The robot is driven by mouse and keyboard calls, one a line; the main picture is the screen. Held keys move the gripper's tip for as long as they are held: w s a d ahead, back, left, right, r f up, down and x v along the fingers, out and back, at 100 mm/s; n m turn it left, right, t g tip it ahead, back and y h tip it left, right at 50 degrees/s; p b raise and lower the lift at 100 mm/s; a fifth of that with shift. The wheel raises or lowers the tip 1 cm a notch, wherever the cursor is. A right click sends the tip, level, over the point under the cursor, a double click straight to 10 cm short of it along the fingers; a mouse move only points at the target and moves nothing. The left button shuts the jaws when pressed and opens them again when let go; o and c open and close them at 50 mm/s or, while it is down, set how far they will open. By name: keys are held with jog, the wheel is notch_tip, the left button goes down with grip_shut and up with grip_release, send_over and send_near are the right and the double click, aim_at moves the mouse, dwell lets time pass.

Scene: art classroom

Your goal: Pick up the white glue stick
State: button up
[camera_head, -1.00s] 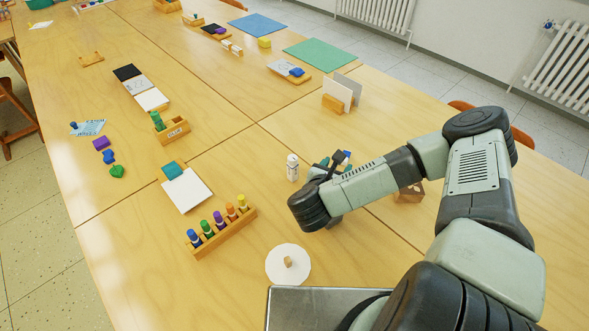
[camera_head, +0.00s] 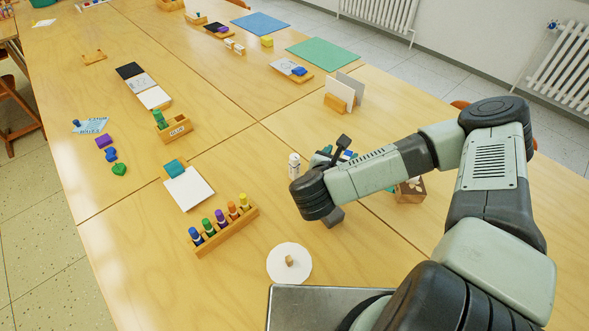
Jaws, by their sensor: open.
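The white glue stick (camera_head: 294,167) stands upright on the table, just beyond my wrist and a little to its left. My gripper (camera_head: 338,180) is open. It is largely hidden behind my dark wrist and forearm; only a black part beyond the forearm and a dark grey part on the near side show. The glue stick is not between the visible parts, and the gap between it and my wrist looks small.
A small wooden box (camera_head: 410,190) stands partly behind my forearm. A rack of coloured markers (camera_head: 226,232) and a white disc with a wooden knob (camera_head: 273,270) lie nearer. A wooden holder with a green-capped stick (camera_head: 176,131) stands left. White cards stand in a holder (camera_head: 336,103) beyond.

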jog(key=a+n+t+y, duration=0.1)
jog(key=n+t+y, duration=0.4)
jog(key=n+y, duration=0.3)
jog(key=y, duration=0.3)
send_near(292, 155)
jog(key=shift+w+f, duration=0.25)
jog(key=shift+f, duration=0.25)
jog(key=x, duration=0.4)
jog(key=shift+w+a+f, duration=0.1)
jog(key=shift+w+f, duration=0.05)
jog(key=shift+w, duration=0.25)
jog(key=shift+x, duration=2.95)
jog(key=c, duration=0.9)
jog(key=shift+c, duration=0.2)
